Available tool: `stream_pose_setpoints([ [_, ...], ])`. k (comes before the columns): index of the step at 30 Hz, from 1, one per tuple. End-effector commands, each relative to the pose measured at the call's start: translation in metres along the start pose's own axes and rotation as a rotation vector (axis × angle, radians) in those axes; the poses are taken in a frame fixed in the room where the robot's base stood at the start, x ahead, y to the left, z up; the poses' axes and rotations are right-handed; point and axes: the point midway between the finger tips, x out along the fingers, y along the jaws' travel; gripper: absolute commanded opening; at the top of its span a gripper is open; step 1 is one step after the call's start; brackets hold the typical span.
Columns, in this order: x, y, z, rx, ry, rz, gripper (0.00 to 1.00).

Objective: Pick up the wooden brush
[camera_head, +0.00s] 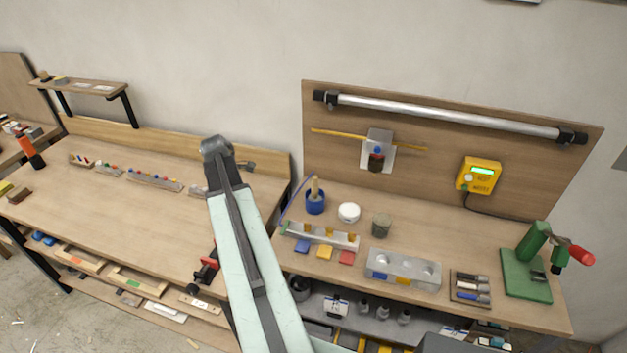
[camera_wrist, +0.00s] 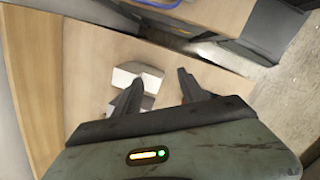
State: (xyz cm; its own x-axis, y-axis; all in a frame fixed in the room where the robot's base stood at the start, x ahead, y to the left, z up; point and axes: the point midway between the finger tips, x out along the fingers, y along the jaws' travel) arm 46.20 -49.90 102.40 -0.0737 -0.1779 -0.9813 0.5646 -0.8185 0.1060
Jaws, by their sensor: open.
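My gripper (camera_wrist: 155,82) is open in the wrist view, its two dark fingers apart above a wooden surface. A pale grey-white block (camera_wrist: 138,76) lies just beyond and between the fingertips, with no visible contact; part of it is hidden by the left finger. In the head view my arm rises over the right end of the left bench, and the gripper cannot be made out there. A small brown block with a dark lower part (camera_head: 19,194), possibly the wooden brush, lies at the far left of that bench. No brush can be made out in the wrist view.
The left workbench (camera_head: 110,225) has small coloured sets along its back and an orange-black bottle (camera_head: 30,150). A red-black clamp (camera_head: 206,268) sits at its front edge. The right bench holds a blue pot (camera_head: 315,204) and a green stand (camera_head: 527,275). The left bench's middle is clear.

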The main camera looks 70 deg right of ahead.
Motion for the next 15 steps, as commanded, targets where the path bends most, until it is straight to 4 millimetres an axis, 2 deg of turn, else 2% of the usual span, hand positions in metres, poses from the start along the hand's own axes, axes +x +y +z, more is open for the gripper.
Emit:
stream_pose_setpoints([
  [1,-0.017,0.021,0.061,-0.036,-0.023,-0.007,0.49],
  [3,-0.019,0.032,0.131,-0.111,-0.051,-0.018,0.49],
  [6,-0.019,0.036,0.202,-0.193,-0.079,-0.036,0.49],
  [9,-0.018,0.034,0.237,-0.239,-0.092,-0.048,0.49],
  [12,-0.016,0.033,0.248,-0.258,-0.096,-0.052,0.49],
  [15,-0.012,0.032,0.249,-0.26,-0.096,-0.053,0.49],
])
